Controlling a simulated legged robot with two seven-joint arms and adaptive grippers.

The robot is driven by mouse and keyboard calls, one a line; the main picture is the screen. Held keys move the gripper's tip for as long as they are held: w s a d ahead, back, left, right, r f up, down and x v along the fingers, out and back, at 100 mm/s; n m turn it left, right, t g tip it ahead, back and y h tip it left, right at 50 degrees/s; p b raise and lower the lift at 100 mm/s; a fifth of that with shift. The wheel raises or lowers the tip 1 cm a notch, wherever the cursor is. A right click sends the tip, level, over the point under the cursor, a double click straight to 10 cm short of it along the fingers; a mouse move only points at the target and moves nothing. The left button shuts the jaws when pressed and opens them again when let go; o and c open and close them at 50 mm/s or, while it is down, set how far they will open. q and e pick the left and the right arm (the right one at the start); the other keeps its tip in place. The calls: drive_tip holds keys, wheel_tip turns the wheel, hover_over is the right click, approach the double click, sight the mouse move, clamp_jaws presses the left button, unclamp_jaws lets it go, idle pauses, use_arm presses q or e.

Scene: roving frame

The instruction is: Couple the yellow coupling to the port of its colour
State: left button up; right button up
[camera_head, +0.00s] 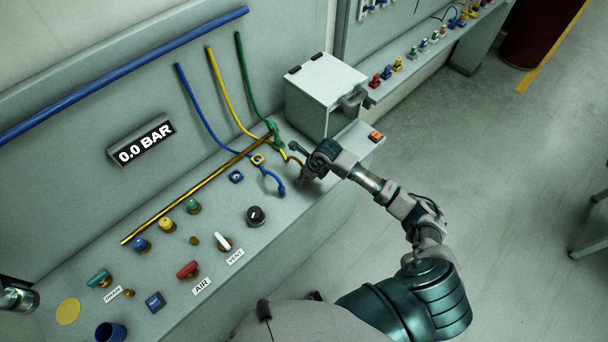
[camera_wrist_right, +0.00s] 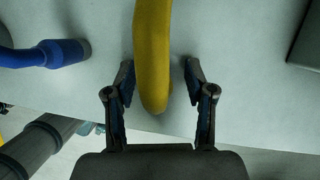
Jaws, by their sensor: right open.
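The yellow hose (camera_head: 219,85) runs down the back panel onto the bench, and its lower end (camera_head: 292,159) reaches my right gripper (camera_head: 304,175). In the right wrist view the yellow hose (camera_wrist_right: 153,50) lies between the two spread fingers of that gripper (camera_wrist_right: 158,78), with gaps on both sides. I cannot clearly make out its coupling. The yellow port (camera_head: 166,225) stands on the bench between the blue port (camera_head: 140,243) and the green port (camera_head: 193,206). Only a bit of my left arm shows at the left edge; its gripper is out of view.
The blue hose end (camera_head: 282,190) lies close by and shows in the right wrist view (camera_wrist_right: 65,52). A brass rail (camera_head: 195,190) runs along the bench. A grey box (camera_head: 322,95) stands behind my right gripper. A dark knob (camera_head: 256,215) and red AIR lever (camera_head: 188,269) stand nearer.

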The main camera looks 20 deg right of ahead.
clamp_jaws()
unclamp_jaws()
drive_tip(key=shift+r, duration=0.1)
idle(0.4)
clamp_jaws()
drive_tip(key=shift+r+p, duration=1.65)
drive_tip(key=shift+r, duration=0.9)
